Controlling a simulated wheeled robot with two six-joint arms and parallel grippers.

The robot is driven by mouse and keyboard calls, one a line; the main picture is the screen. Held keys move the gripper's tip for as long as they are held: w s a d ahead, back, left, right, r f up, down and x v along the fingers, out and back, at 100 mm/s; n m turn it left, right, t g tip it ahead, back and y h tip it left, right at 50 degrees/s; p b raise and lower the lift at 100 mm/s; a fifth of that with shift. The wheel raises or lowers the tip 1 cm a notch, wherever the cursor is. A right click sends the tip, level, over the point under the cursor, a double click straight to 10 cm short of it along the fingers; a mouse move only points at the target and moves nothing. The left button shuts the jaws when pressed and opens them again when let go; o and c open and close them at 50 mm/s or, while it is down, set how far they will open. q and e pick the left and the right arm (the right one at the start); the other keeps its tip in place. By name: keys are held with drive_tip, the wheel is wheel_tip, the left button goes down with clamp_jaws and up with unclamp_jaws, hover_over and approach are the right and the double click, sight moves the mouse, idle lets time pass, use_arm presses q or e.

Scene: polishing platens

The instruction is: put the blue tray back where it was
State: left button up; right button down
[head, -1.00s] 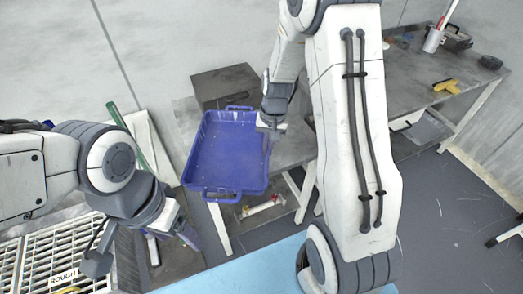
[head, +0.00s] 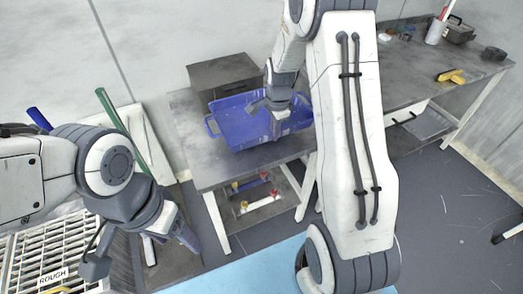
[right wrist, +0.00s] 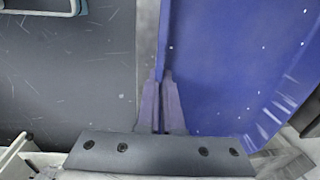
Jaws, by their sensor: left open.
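The blue tray (head: 236,126) is at the left end of the grey bench in the head view, in front of a dark block. It looks turned and somewhat tilted; I cannot tell whether it rests fully on the bench top.
The dark block (head: 222,72) stands behind the tray. The grey bench (head: 395,75) runs right, with a yellow-handled tool (head: 450,76) and a white cup (head: 435,32). Below is a shelf with small coloured parts (head: 255,190). A white grate marked ROUGH (head: 45,250) is lower left.

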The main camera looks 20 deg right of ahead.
hover_over(263, 159)
wheel_tip(263, 159, down, 3)
drive_tip(key=shift+s+r, duration=0.15)
drive_tip(key=shift+r, duration=0.05)
drive_tip(key=shift+f, duration=1.95)
drive_tip(key=shift+f, duration=0.2)
drive_tip(key=c, duration=1.1)
unclamp_jaws()
drive_tip(key=shift+o, duration=0.2)
drive_tip(key=shift+r, duration=0.15)
